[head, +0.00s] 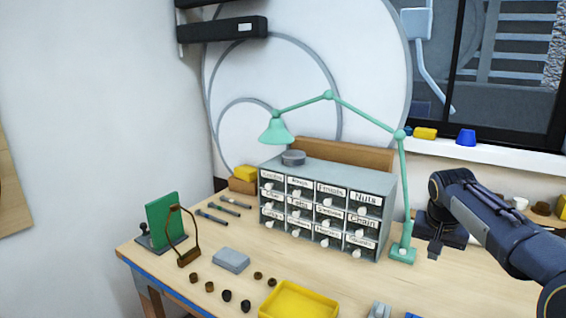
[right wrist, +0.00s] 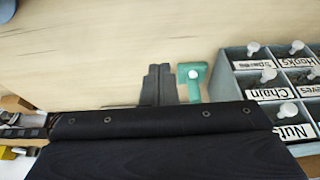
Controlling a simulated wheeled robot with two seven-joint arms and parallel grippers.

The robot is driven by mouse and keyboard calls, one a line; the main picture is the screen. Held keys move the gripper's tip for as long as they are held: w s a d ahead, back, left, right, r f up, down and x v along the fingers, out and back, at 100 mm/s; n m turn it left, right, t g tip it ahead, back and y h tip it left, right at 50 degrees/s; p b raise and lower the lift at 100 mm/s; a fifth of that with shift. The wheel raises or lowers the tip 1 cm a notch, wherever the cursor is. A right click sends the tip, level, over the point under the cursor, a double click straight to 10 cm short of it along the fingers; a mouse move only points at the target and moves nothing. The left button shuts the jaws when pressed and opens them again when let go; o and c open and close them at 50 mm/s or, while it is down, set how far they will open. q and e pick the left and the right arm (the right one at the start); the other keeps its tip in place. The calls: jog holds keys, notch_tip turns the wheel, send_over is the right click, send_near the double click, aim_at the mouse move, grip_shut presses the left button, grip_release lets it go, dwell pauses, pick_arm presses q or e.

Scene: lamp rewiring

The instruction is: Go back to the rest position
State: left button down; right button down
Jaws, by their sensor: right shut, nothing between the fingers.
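My right gripper (head: 434,253) is at the right of the head view, its fingers pointing down beside the foot of the green desk lamp (head: 402,200). It is shut and empty. In the right wrist view the closed fingers (right wrist: 160,85) show over the bare wooden tabletop, just left of the green lamp foot (right wrist: 192,78). The lamp stands upright, its arm reaching left over the grey drawer cabinet (head: 318,172). My left gripper is not in view.
The labelled cabinet is close to the right gripper and also shows in the right wrist view (right wrist: 228,85). A yellow tray (head: 298,300), a grey box (head: 231,260), a green board (head: 166,220) and several small knobs are on the table (head: 340,275). A window sill (head: 500,158) runs behind.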

jog(key=s+a+n+t+y, duration=0.1)
jog(key=s+a+y, duration=0.15)
jog(key=s, duration=0.65)
jog(key=s+a+n+y, duration=0.15)
jog(key=s+a, duration=0.25)
jog(key=s, duration=0.5)
jog(key=s+a+f+n+y, duration=0.1)
jog(key=s+a+f, duration=0.3)
jog(key=s, duration=0.3)
jog(key=s+a+f+n+t, duration=0.1)
jog(key=s+a+f, duration=0.3)
jog(key=s, duration=0.4)
jog(key=shift+s+a+y, duration=0.15)
jog(key=shift+a+y, duration=0.05)
jog(key=shift+y, duration=0.2)
jog(key=shift+f, duration=0.1)
